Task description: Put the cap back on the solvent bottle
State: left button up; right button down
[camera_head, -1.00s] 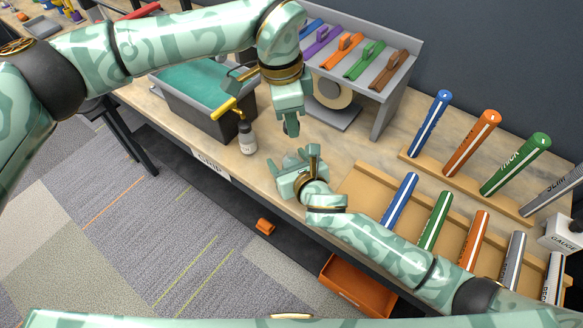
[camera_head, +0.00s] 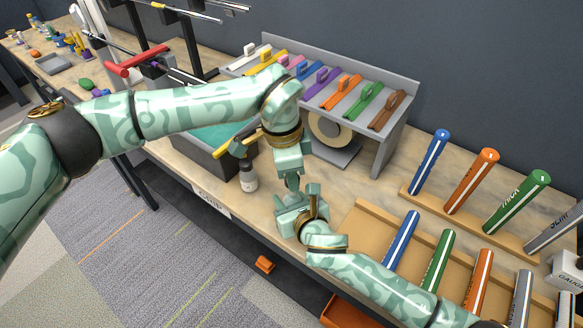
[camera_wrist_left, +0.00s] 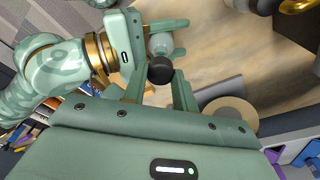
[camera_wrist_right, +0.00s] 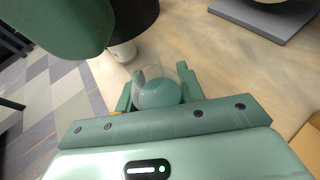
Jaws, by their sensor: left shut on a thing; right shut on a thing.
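The bottle (camera_head: 248,181), with a pale label and a dark upper part, stands upright on the bench, left of both grippers. Its label is unreadable. My left gripper (camera_head: 292,183) points down and is shut on a small black round thing (camera_wrist_left: 160,70), which looks like a cap. My right gripper (camera_head: 302,203) is just below it and is shut on a pale, see-through, dome-shaped thing (camera_wrist_right: 158,88). In the left wrist view the black thing overlaps this pale thing (camera_wrist_left: 160,43). I cannot tell whether they touch. In the head view the fingers mostly hide both.
A dark bin (camera_head: 192,152) with a teal surface stands behind the bottle. A grey rack (camera_head: 388,128) of coloured grips is at the back. Wooden racks (camera_head: 352,222) with coloured tubes fill the right. The bench's front edge is close to the right gripper.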

pick_arm(q)
jog(key=shift+f, duration=0.25)
jog(key=shift+f, duration=0.1)
jog(key=shift+f, duration=0.8)
jog(key=shift+f, duration=0.6)
dwell(0.3)
